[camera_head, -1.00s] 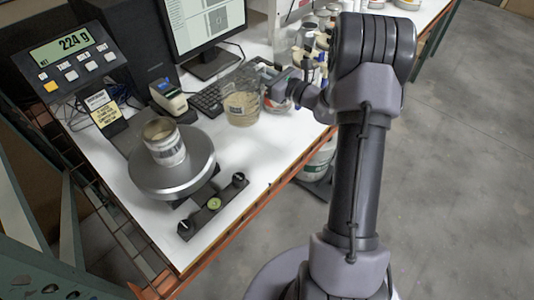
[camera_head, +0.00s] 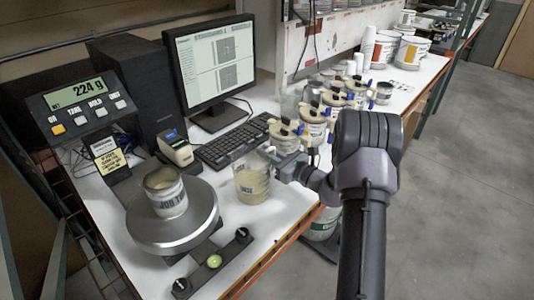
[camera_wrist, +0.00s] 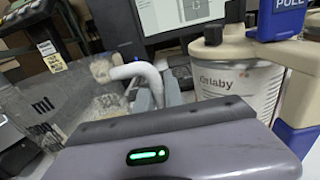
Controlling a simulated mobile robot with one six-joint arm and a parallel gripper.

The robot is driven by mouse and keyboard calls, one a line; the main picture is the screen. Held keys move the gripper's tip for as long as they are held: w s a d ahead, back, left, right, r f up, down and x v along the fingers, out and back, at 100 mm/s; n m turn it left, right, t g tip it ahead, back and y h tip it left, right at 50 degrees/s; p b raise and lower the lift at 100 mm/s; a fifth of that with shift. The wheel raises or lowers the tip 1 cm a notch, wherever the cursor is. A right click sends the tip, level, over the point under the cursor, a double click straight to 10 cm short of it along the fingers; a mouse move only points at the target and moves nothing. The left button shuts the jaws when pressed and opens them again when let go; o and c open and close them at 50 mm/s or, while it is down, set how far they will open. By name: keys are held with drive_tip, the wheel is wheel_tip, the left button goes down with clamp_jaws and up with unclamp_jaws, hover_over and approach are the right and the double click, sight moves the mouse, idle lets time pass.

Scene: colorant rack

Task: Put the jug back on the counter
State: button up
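The clear jug (camera_head: 252,184) holds beige liquid and stands about upright at the counter's (camera_head: 262,217) front part, right of the scale. Whether its base touches the counter is hard to tell. My gripper (camera_head: 284,163) is at the jug's right side. In the wrist view the jug (camera_wrist: 50,108) fills the left, with "ml" markings and its pale handle (camera_wrist: 138,71) at my gripper's fingers (camera_wrist: 158,92). The fingers look closed on the handle, partly hidden by the gripper body.
A scale (camera_head: 172,232) reading 224 g carries a can labelled JOB (camera_head: 165,192). Several colorant cans with pumps stand behind my gripper; one, "Orlaby" (camera_wrist: 235,78), is close at right in the wrist view. A keyboard (camera_head: 232,142) lies behind the jug.

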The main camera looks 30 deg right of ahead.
drive_tip(key=o, duration=0.4)
drive_tip(key=shift+r, duration=0.15)
drive_tip(key=p+v, duration=0.2)
drive_tip(key=v, duration=1)
